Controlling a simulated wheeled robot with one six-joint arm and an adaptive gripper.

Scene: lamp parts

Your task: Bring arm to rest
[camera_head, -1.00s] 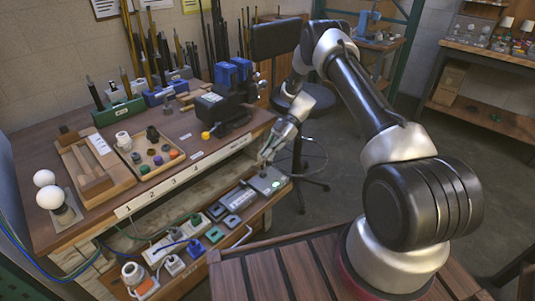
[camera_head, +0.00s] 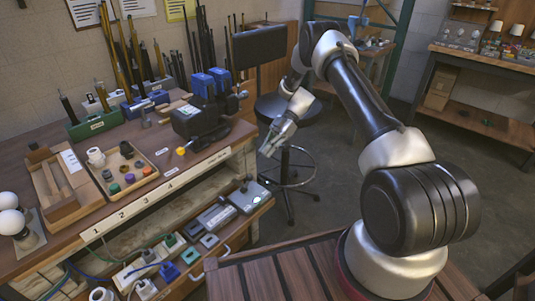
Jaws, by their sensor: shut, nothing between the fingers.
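My gripper (camera_head: 270,146) is shut and empty. It hangs in the air off the right end of the workbench (camera_head: 140,206), in front of the black stool. My arm (camera_head: 358,95) reaches up from its base, bends at the top and comes down to the gripper. The gripper is apart from the bench and from the grey box with a green light (camera_head: 248,197) on the lower shelf. The fingertips look small in this view.
The bench holds a blue and black vise (camera_head: 205,110), a wooden tray of small parts (camera_head: 125,168) and white bulbs (camera_head: 10,215). A black stool (camera_head: 290,105) stands close behind my gripper. Open floor (camera_head: 335,185) lies right of the stool.

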